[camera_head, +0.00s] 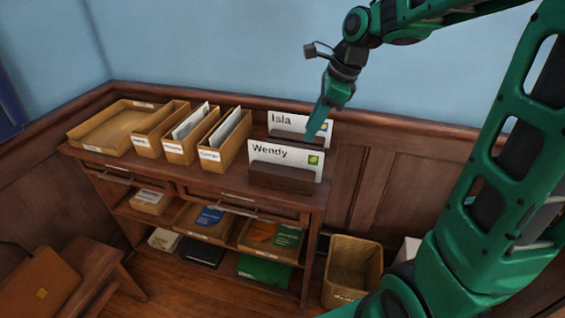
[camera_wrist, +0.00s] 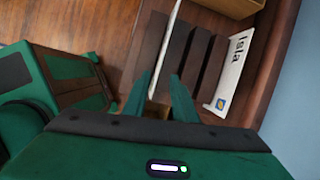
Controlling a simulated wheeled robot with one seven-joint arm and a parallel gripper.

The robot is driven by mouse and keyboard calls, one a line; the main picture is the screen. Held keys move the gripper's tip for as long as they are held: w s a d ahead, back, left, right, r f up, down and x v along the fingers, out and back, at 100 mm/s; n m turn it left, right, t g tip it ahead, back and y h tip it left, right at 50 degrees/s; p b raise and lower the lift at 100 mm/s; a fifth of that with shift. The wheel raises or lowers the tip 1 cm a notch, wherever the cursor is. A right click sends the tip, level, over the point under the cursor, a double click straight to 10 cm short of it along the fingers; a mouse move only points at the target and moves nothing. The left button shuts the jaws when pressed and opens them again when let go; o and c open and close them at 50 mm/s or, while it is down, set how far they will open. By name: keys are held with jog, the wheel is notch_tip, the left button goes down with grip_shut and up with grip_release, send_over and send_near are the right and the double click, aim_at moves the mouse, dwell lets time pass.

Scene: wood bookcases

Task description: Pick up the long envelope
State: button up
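Two white envelopes stand upright in dark wooden holders on the cabinet top. The "Wendy" envelope (camera_head: 262,150) is in the front holder (camera_head: 283,178), and the "Isla" envelope (camera_head: 290,121) is behind it. I cannot tell for sure which is the long one. In the wrist view the Isla envelope (camera_wrist: 232,68) is at the right and a thin white envelope edge (camera_wrist: 169,35) is left of the dark holder slats. My gripper (camera_head: 315,132) points down near the right ends of both envelopes.
An empty wooden tray (camera_head: 110,128) and several file boxes (camera_head: 224,140) stand left of the envelopes. Shelves below hold trays with booklets (camera_head: 270,236). A wicker basket (camera_head: 352,268) is on the floor at right. The wall panelling (camera_head: 400,180) is close behind the cabinet.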

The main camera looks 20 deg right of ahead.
aim_at(285, 150)
jog(key=shift+m, duration=0.9)
jog(key=w+a+f, duration=0.1)
jog(key=a+f, duration=0.1)
jog(key=f, duration=0.1)
jog(key=w+a+f, duration=0.2)
jog(key=f, duration=0.1)
jog(key=w+a+f, duration=0.1)
jog(key=f, duration=0.2)
jog(key=shift+w+a+f, duration=0.25)
jog(key=shift+a+f, duration=0.1)
jog(key=shift+a, duration=0.05)
grip_shut()
